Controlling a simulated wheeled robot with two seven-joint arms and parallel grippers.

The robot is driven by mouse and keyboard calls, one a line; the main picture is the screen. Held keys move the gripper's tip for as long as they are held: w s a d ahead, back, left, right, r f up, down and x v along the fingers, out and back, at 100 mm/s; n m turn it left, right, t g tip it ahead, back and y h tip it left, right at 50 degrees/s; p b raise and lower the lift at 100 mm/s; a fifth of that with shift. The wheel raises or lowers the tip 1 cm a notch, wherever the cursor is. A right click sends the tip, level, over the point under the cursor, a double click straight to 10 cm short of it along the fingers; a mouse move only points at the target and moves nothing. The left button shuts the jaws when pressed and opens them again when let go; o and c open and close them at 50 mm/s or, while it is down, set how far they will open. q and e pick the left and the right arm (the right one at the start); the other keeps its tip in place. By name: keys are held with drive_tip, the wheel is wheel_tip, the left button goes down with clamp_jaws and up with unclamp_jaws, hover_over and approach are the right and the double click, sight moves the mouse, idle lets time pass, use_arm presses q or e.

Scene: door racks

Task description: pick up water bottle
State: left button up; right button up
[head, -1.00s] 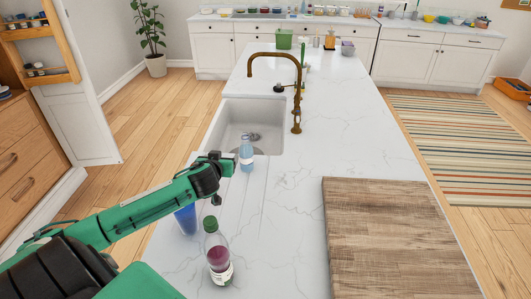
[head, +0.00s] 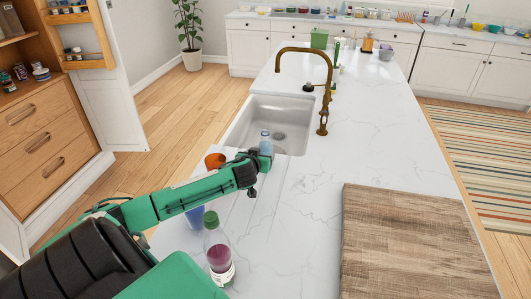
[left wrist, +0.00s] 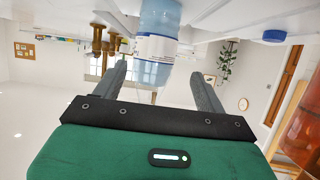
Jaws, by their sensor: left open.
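The water bottle (head: 265,136) is pale blue and stands upright on the counter just by the sink's near edge. My left gripper (head: 262,158) is right in front of it and hides its lower part in the head view. In the left wrist view, which is upside down, the bottle (left wrist: 160,18) shows between the two spread fingers of the left gripper (left wrist: 157,74). The fingers are open and not closed on it. I cannot tell whether a finger touches the bottle. My right gripper is in neither view.
A bottle with a green cap and purple contents (head: 218,250) stands beside my left forearm. An orange cup (head: 215,160) and a blue cup (head: 193,216) stand close to the arm. A wooden board (head: 410,240) lies at right. The sink (head: 245,128) has a brass tap (head: 323,90).

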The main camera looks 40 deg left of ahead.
sight(266, 150)
use_arm(q)
drive_tip(key=shift+x, duration=1.35)
drive_tip(key=x, duration=0.1)
drive_tip(key=p+x, duration=0.2)
drive_tip(key=x, duration=0.1)
drive_tip(key=shift+w+d+r, duration=0.15)
drive_tip(key=shift+w+d, duration=0.1)
drive_tip(key=shift+d, duration=0.1)
drive_tip(key=shift+w+a+f+p, duration=0.25)
drive_tip(key=shift+w+f+p, duration=0.05)
drive_tip(key=shift+w+p, duration=0.1)
drive_tip(key=c, duration=1.3)
